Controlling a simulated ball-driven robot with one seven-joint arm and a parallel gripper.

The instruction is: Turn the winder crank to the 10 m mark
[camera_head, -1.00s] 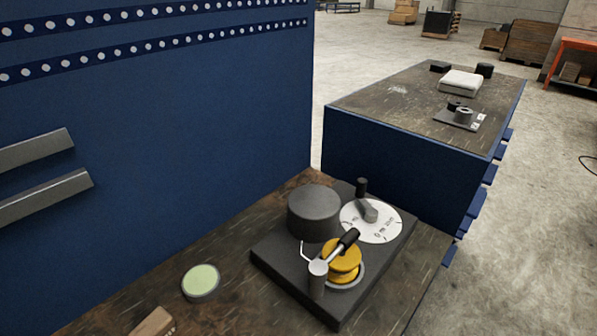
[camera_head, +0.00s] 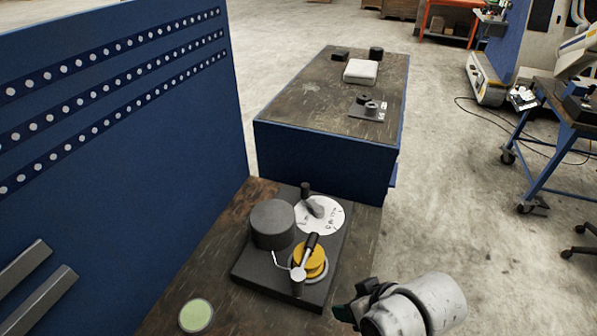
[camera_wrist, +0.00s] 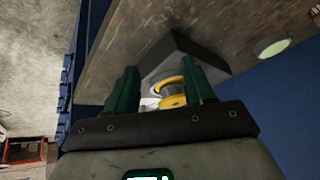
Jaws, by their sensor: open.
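The winder stands on a dark base plate (camera_head: 262,276) on the wooden bench. It has a dark drum (camera_head: 272,224), a yellow spool (camera_head: 311,262) and a white dial (camera_head: 320,215) with a grey pointer and a dark upright knob (camera_head: 305,189). A crank with a black handle (camera_head: 310,246) lies over the spool. The dial's marks are too small to read surely. My gripper (camera_wrist: 162,88) is open, with green fingers; the yellow spool (camera_wrist: 172,90) shows beyond and between them. In the head view my arm's end is at the lower right, apart from the winder.
A pale green round disc (camera_head: 195,316) lies on the bench left of the winder. A blue panel wall (camera_head: 120,150) rises behind the bench at left. Another blue bench (camera_head: 325,150) with small items stands beyond. Open floor (camera_head: 460,240) lies to the right.

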